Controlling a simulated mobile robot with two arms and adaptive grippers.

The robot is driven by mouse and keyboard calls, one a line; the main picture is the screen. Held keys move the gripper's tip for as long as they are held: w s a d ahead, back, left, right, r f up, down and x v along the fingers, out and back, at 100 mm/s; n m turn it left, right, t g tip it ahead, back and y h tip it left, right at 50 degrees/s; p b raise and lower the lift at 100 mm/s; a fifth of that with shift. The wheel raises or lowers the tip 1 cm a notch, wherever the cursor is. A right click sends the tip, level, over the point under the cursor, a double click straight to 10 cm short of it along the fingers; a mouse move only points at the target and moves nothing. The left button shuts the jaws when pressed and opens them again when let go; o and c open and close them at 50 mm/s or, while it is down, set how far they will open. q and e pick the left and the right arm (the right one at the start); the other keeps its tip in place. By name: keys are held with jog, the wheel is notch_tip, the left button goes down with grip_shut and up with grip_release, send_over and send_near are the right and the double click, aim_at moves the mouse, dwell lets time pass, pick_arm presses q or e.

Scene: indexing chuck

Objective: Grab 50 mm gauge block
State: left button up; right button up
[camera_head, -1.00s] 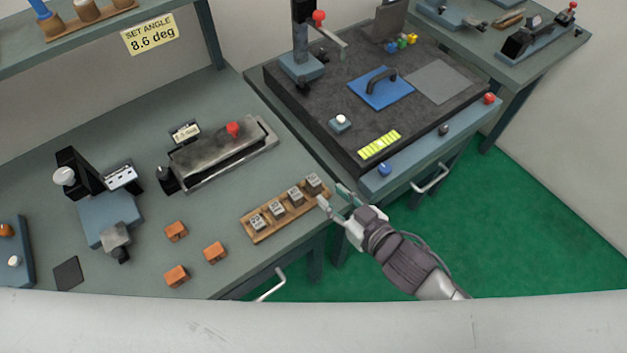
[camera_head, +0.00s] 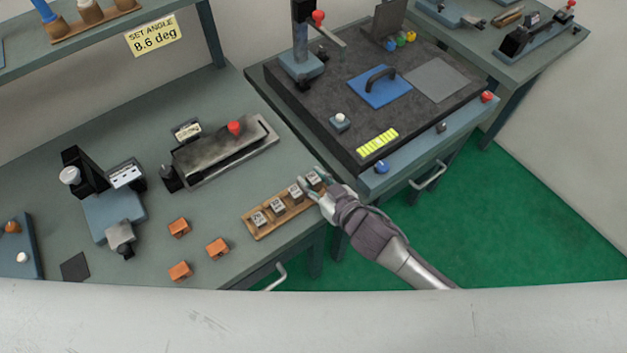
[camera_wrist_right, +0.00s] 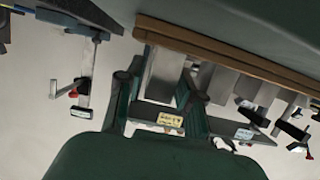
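A wooden rack (camera_head: 262,233) holds a row of grey gauge blocks near the front edge of the bench. Their labels are too small to read, so I cannot tell which is the 50 mm one. My right gripper (camera_head: 312,182) is at the right end of the rack, its fingers on either side of the rightmost gauge block (camera_head: 314,177). In the right wrist view, the open fingers of the gripper (camera_wrist_right: 158,88) straddle a grey block (camera_wrist_right: 160,72), with a visible gap on the left. My left gripper is not in view.
Several orange blocks (camera_head: 218,248) lie left of the rack. A grey fixture with a red knob (camera_head: 234,128) stands behind it. To the right is a dark plate with a blue handled pad (camera_head: 380,93). A drawer handle (camera_head: 276,278) projects below the bench.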

grip_shut()
jog(key=shift+r, duration=0.1)
